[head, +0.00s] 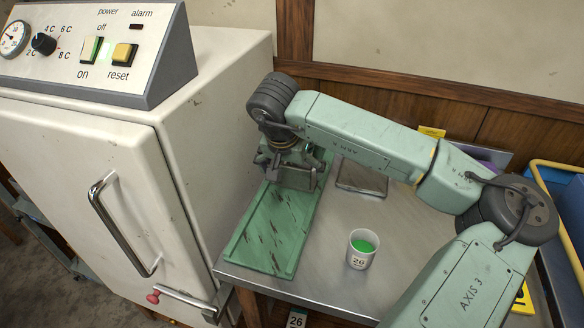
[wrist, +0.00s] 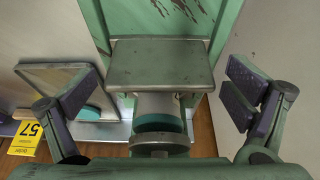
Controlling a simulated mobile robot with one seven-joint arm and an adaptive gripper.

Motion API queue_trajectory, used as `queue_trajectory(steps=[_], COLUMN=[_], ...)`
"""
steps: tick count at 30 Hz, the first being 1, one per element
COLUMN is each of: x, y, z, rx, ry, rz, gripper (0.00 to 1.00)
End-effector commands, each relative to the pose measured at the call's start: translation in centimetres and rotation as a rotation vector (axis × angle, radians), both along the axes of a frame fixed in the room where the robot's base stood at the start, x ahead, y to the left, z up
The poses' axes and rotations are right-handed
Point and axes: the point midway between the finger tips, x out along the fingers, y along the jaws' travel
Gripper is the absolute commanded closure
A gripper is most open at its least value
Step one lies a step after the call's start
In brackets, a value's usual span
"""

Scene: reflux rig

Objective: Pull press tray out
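The long green tray (head: 268,232), with dark streaks on its floor, lies on the metal table beside the white cabinet. Its edge also shows at the top of the wrist view (wrist: 98,22). A flat grey-green block (wrist: 160,65) with a round post below it stands at the tray's far end; it also shows in the head view (head: 296,178). My gripper (wrist: 160,94) is open, with one dark pad on each side of the block and post and visible gaps to both. In the head view my gripper (head: 285,158) is over the tray's far end, partly hidden by my wrist.
The white cabinet (head: 80,185), with handle and red-knobbed latch, borders the left. A blue bin (head: 570,200) stands at right.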

Motion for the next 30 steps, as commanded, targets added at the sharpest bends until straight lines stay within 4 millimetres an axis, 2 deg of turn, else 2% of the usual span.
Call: queue_trajectory(steps=[2, 30], x=[0.0, -0.01], y=[-0.01, -0.01], z=[0.02, 0.06], rx=[0.0, 0.0], ry=[0.0, 0.0], rz=[0.0, -0.001], gripper=[0.11, 0.73])
